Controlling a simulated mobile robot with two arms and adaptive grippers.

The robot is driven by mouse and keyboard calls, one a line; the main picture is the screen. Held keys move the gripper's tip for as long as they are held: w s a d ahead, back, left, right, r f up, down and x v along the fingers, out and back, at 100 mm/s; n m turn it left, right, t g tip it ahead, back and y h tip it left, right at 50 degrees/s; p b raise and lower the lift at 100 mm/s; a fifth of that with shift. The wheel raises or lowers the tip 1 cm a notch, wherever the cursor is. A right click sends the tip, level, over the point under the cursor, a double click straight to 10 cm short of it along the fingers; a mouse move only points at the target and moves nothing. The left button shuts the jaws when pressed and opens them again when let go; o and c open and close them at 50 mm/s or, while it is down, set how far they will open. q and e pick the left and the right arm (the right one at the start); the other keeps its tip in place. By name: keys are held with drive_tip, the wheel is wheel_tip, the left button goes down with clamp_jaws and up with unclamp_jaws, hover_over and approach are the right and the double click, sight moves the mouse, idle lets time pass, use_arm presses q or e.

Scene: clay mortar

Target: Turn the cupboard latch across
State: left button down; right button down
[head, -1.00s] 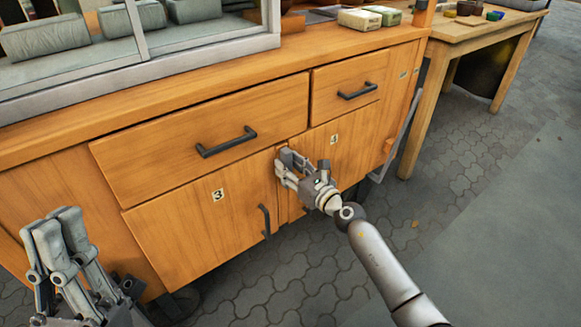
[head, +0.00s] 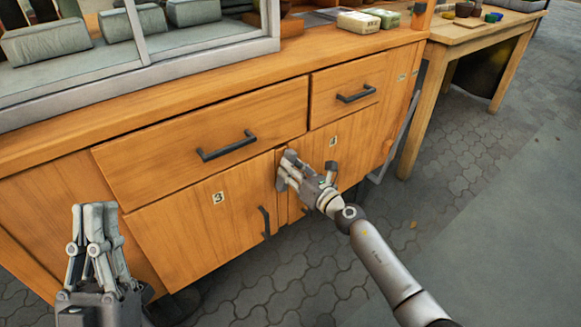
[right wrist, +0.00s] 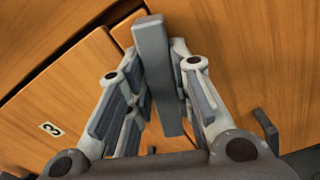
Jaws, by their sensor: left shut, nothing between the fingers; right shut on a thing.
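The cupboard latch (right wrist: 153,62) shows in the right wrist view as a long flat grey bar in front of the wooden cupboard front. My right gripper (head: 285,172) is at the top of the gap between the two lower doors and is shut on the latch. In the right wrist view its fingers (right wrist: 158,95) stand on both sides of the bar. In the head view the gripper mostly hides the latch. My left gripper (head: 95,212) is shut and empty, in front of the cupboard's left part, fingers pointing up.
The left lower door (head: 195,225) bears a "3" label and a dark handle (head: 265,222). Drawers with dark handles (head: 228,147) sit above. A wooden table (head: 437,75) stands to the right. The paved floor (head: 480,160) at right is clear.

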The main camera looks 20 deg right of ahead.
use_arm(q)
drive_tip(key=w+f+g+y+p, duration=0.2)
drive_tip(key=f+g, duration=0.3)
drive_tip(key=f, duration=0.3)
drive_tip(key=w+a+f+g+y+p, duration=0.1)
drive_tip(key=w+f+g+y+p, duration=0.1)
drive_tip(key=f+g, duration=0.4)
drive_tip(key=shift+w+f, duration=0.45)
drive_tip(key=shift+f, duration=0.95)
use_arm(e)
drive_tip(key=shift+w+d+f+m, duration=0.1)
drive_tip(key=shift+d+f+m, duration=0.2)
drive_tip(key=shift+m, duration=2.15)
drive_tip(key=shift+w+d+f+m, duration=0.15)
drive_tip(key=shift+f+m, duration=0.15)
drive_tip(key=shift+m, duration=2.1)
drive_tip(key=shift+d+f+m, duration=0.25)
drive_tip(key=shift+f+m, duration=0.05)
drive_tip(key=shift+m, duration=2.15)
drive_tip(key=c, duration=1.3)
unclamp_jaws()
drive_tip(key=v, duration=1.2)
